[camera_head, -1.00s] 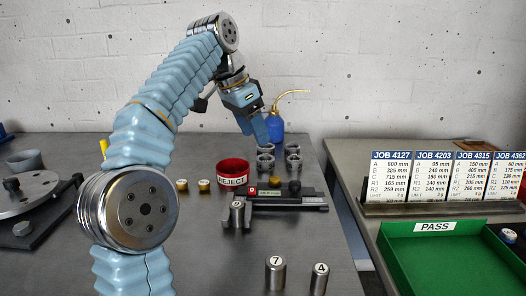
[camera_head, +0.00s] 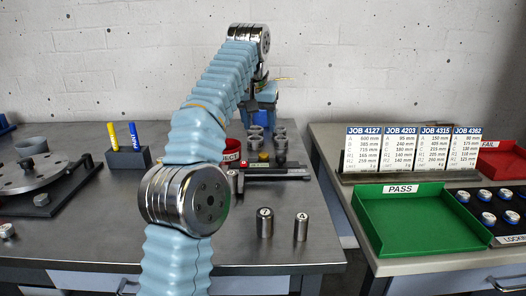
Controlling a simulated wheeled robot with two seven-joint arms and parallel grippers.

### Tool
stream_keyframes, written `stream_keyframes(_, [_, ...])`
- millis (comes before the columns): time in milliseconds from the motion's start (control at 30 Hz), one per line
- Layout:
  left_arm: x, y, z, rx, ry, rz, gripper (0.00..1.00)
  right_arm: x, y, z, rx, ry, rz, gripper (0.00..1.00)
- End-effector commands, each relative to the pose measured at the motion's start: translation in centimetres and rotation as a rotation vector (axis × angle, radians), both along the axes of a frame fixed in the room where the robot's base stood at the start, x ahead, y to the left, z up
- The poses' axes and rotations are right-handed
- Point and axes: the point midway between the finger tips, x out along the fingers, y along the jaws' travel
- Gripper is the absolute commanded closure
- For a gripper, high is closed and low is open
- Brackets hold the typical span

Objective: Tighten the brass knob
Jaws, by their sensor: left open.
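The brass knob (camera_head: 263,156) is a small yellowish piece on top of the dark slide fixture (camera_head: 290,171), near the middle of the bench. My left arm rises in front of the fixture's left part. My left gripper (camera_head: 260,118) is open, fingers pointing down, beyond the knob and above it in the picture. It appears apart from the knob, with nothing visible between its fingers. My right gripper is out of view.
Several grey cups (camera_head: 280,143) stand near the gripper. The green PASS tray (camera_head: 410,225) lies on the right table.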

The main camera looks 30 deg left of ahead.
Motion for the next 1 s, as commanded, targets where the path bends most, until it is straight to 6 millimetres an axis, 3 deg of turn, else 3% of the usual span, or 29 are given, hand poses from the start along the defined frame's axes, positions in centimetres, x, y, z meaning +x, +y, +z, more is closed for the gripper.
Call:
stream_keyframes(300, [2.6, 0.8, -6.8, -0.001, 0.004, -0.001, 0.43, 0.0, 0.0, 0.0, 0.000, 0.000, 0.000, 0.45])
stream_keyframes(433, [3.4, 1.1, -8.8, 0.000, 0.002, -0.001, 0.43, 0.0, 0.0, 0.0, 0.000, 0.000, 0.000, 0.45])
stream_keyframes(633, [4.0, 1.2, -10.2, 0.000, 0.001, -0.002, 0.43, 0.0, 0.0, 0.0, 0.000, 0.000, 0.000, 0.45])
stream_keyframes(900, [4.1, 1.3, -10.3, -0.001, 0.000, -0.001, 0.43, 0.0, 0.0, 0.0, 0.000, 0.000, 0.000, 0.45])
stream_keyframes(1000, [4.1, 1.3, -10.3, 0.000, 0.000, -0.002, 0.57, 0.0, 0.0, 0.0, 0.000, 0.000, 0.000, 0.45])
